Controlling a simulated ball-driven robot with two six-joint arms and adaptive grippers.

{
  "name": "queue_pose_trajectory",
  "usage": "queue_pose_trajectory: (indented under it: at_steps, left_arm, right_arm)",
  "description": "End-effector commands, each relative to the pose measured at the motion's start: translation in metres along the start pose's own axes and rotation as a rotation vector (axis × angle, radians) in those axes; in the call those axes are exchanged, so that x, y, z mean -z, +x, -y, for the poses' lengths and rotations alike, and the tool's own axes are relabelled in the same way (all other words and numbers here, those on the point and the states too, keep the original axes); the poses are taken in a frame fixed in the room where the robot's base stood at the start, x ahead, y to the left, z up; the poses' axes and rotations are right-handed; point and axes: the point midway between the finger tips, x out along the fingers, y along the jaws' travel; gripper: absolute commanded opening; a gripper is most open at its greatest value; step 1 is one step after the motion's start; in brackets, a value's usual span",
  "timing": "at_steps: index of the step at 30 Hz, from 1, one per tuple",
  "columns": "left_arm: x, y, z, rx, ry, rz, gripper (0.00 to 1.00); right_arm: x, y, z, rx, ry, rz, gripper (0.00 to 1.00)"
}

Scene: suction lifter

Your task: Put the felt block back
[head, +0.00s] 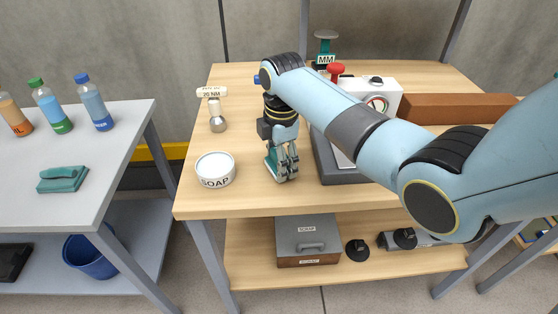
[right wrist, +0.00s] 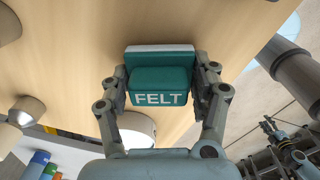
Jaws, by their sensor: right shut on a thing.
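The felt block (right wrist: 160,88) is teal with a white layer along its far side and the word FELT on its near face. My right gripper (right wrist: 162,86) is shut on it, one finger on each side. In the head view my right gripper (head: 283,164) points down low over the wooden table (head: 240,200), and a teal part of the block (head: 271,162) shows beside the fingers. I cannot tell whether the block touches the table.
A SOAP tin (head: 215,170) stands left of my right gripper, and a 20 NM tool (head: 217,112) behind it. A white device (head: 378,92), a brown bar (head: 450,107) and an MM stamp (head: 326,48) stand farther back.

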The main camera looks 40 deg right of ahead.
Motion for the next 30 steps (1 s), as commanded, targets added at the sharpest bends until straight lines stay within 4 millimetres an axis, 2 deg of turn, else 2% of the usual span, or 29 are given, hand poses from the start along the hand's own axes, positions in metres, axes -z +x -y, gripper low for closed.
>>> queue_pose_trajectory:
  at_steps: [3,13,14,18,26,30]
  left_arm:
    - [0.0,-0.001,-0.002,-0.002,-0.001,0.0,0.4]
    - [0.0,0.001,-0.003,-0.004,-0.002,0.0,0.4]
    - [0.0,0.0,-0.003,-0.003,-0.001,0.0,0.4]
    - [0.0,0.0,-0.003,-0.003,-0.001,0.0,0.4]
    - [0.0,0.0,-0.002,-0.002,-0.001,0.0,0.4]
    - [0.0,-0.001,-0.001,-0.001,-0.001,0.0,0.4]
  right_arm:
    - [0.0,0.008,0.0,-0.001,0.0,0.0,0.33]
    - [0.0,0.011,0.0,-0.002,0.0,0.0,0.33]
    - [0.0,0.011,0.0,-0.002,0.0,0.0,0.67]
    - [0.0,0.01,0.0,-0.002,0.0,0.0,0.85]
    - [0.0,0.01,0.0,-0.002,0.0,0.0,0.86]
    - [0.0,0.001,-0.001,-0.004,0.0,-0.001,0.86]
